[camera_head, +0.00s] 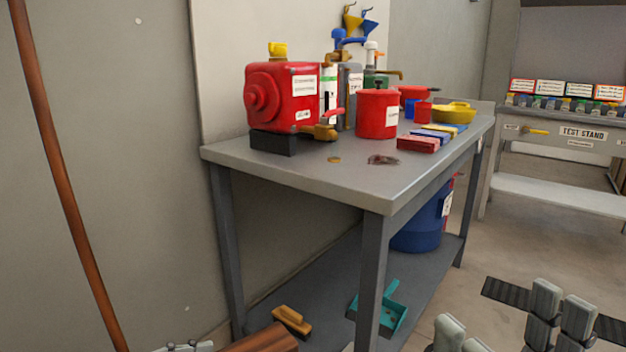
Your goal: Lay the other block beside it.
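A brown wooden block (262,339) shows at the bottom edge, in front of the table's left leg; its lower part is cut off. Pale grey parts of my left gripper (184,347) show just left of it; I cannot tell whether they hold it. My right gripper (506,326) is at the bottom right, its pale fingers apart over floor, with nothing seen between them; its lower part is cut off. On the grey table (300,176), a red block (418,144), a blue block (431,136) and a yellow block (440,129) lie side by side.
A red pump (283,98) on a black base and a red can (377,114) stand on the table. Below are a teal dustpan (393,313), a brush (291,320) and a blue drum (418,228). A ribbed black strip (507,292) lies by my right gripper. A test stand (570,134) is far right.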

